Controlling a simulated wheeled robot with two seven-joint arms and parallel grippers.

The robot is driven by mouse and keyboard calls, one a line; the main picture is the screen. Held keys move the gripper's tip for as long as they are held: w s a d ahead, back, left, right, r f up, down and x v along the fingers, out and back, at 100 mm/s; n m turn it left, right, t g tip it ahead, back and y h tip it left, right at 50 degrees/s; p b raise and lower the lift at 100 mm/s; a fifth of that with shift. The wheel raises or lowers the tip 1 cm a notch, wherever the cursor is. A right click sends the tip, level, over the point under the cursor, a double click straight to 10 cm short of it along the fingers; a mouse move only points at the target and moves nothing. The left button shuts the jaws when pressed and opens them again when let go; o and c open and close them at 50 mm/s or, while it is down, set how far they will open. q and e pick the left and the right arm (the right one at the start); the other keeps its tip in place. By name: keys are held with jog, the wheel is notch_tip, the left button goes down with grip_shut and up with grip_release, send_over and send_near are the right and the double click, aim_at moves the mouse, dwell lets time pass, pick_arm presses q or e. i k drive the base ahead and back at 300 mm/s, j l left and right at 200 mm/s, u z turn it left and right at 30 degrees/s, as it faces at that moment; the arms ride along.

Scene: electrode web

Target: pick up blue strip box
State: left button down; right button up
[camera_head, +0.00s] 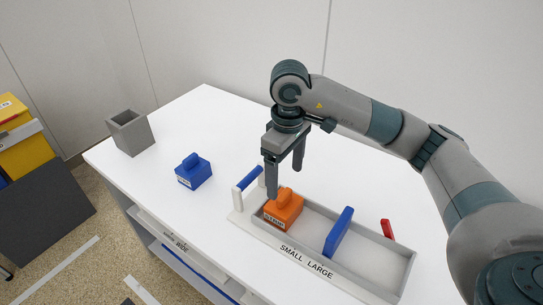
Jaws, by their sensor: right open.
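The blue strip box (194,172) stands on the white table, left of the grey tray, with a raised blue handle on top and a small white label on its front. My right gripper (284,182) points down with its fingers apart and nothing between them. It is to the right of the blue box and apart from it, over the left end of the tray, near an orange box (284,213) with a knob. Whether a finger touches the orange box I cannot tell. My left gripper is not in view.
The grey tray (380,262), marked SMALL LARGE, has a blue divider (338,232) and a blue-barred handle (250,179). A red piece (387,229) is beside its far edge. An open grey container (130,133) stands at the table's far left. White table is clear around the blue box.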

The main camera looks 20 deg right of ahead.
aim_at(195, 171)
jog(key=k+j, duration=0.65)
jog(key=k, duration=0.25)
